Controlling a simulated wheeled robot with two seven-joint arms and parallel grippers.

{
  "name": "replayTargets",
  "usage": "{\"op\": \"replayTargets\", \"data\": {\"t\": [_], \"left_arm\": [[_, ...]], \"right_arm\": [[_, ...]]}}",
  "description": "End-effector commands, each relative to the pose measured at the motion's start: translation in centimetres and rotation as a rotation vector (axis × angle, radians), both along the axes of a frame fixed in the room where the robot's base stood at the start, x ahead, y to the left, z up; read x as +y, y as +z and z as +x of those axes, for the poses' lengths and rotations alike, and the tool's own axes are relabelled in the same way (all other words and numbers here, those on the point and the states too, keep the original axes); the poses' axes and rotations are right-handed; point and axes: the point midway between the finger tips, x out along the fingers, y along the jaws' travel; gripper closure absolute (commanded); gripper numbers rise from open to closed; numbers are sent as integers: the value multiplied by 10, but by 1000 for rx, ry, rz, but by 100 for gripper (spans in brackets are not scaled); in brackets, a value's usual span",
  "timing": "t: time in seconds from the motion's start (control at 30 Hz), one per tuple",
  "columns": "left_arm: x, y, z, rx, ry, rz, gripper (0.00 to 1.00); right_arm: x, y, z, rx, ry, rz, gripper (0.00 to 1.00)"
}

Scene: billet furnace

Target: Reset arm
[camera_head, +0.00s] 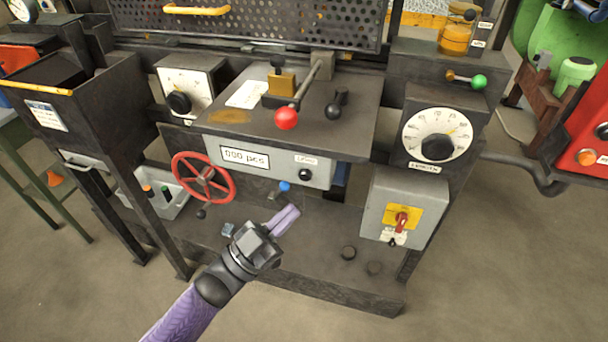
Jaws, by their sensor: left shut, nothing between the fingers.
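My left gripper (287,217) is at the end of my purple arm, which comes in from the bottom left. Its fingers are closed together with nothing between them. They point up and to the right, over the lower shelf of the machine. A blue-tipped knob (284,187) shows just above the fingertips, below the counter panel; I cannot tell the depth gap between them. The red handwheel (204,177) is to the left of the gripper. The lever with a red ball (286,118) stands on the table plate above. My right gripper is not in view.
A grey switch box (402,211) with a red-and-yellow switch is to the right. Above it is a round white dial (438,135) and a green-knobbed lever (478,82). A white bin (160,195) stands at left. The lower shelf (325,262) is mostly bare, with open floor in front.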

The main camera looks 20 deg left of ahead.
Motion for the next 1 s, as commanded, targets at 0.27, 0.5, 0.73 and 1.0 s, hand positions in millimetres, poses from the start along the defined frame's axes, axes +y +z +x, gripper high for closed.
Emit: {"op": "replayTargets", "data": {"t": [0.27,0.5,0.73,1.0], "left_arm": [[0,0,0,0,0,0,100],[0,0,0,0,0,0,100],[45,-202,-43,731,361,201,100],[76,-367,-258,1594,503,566,100]], "right_arm": [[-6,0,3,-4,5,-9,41],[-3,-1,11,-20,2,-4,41],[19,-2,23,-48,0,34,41],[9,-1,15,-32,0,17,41]]}}
